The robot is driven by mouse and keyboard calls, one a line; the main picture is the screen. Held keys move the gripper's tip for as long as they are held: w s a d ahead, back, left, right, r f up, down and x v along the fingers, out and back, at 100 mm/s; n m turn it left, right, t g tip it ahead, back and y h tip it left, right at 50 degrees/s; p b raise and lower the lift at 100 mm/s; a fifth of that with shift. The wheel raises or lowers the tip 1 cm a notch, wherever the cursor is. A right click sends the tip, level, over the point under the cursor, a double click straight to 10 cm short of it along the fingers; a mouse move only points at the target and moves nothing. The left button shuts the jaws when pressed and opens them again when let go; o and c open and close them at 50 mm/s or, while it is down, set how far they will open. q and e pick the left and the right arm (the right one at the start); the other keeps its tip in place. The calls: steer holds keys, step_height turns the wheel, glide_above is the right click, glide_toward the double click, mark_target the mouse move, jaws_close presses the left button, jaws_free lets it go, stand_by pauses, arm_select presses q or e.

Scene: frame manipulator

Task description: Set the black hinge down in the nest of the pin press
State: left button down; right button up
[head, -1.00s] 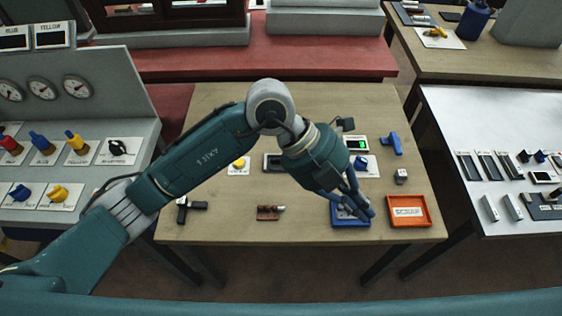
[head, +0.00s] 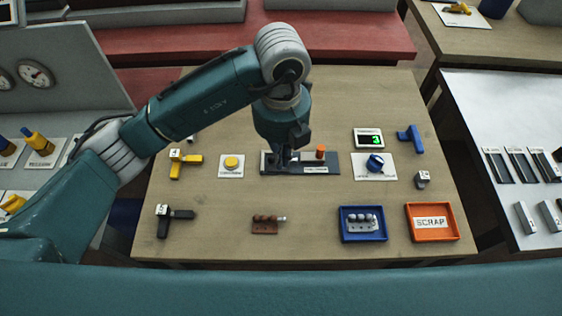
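The pin press (head: 330,165) is a dark, flat fixture with an orange knob (head: 320,150), at the middle of the wooden table. My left gripper (head: 284,158) points down over the left part of the press, and its fingers are close to the base there. The nest is largely hidden behind the gripper. I cannot make out the black hinge for sure; dark shapes at the fingertips blend with the fingers and the press. Whether the fingers hold anything is unclear. My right gripper is not in view.
A blue tray (head: 345,236) holds a grey hinge-like part. A brown hinge-like part (head: 266,226), an orange scrap tray (head: 432,237), a yellow button (head: 231,162), a blue knob (head: 375,162), and yellow, black and blue T-shaped pieces surround the press.

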mark_target(281, 186)
arm_select(q)
steer(key=f, duration=0.4)
steer(key=f+p, duration=0.1)
steer(key=f, duration=0.2)
steer(key=w+f+p, duration=0.1)
steer(key=f, duration=0.3)
steer(key=shift+f, duration=0.35)
steer(key=w, duration=0.2)
steer(key=shift+w+r+p, duration=0.2)
steer(key=shift+w+p, duration=0.1)
steer(key=shift+p, duration=0.05)
steer(key=shift+w+f, duration=0.1)
steer(key=shift+w, duration=0.65)
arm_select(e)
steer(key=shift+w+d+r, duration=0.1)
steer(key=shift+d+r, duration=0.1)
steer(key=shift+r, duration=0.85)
